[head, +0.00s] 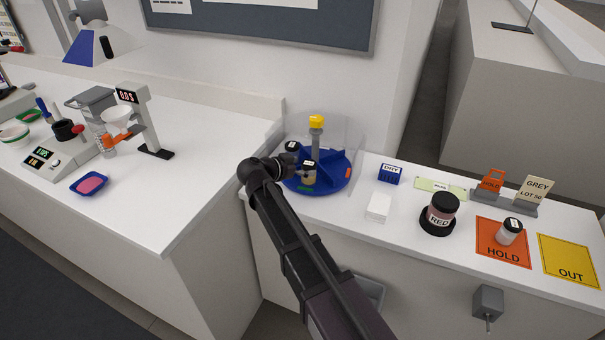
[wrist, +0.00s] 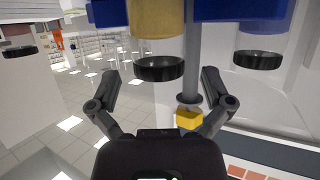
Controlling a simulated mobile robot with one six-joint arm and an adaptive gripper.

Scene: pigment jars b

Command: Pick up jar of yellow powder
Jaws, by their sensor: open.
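The jar of yellow powder (head: 309,178) stands upright with a black lid in the front part of the blue round turntable. In the wrist view, which is upside down, its yellow-tan contents (wrist: 158,20) show at the top centre, with the black lid below them. My gripper (head: 284,170) is at the turntable's left front edge, left of the jar. In the wrist view my gripper (wrist: 161,78) is open and empty, its fingers spread on both sides of the jar's lid. The jar appears ahead of the fingertips; I cannot tell the exact gap.
The turntable (head: 340,183) has a grey post with a yellow knob (head: 316,121) and a clear guard behind. Another black-lidded jar (head: 291,146) stands there.

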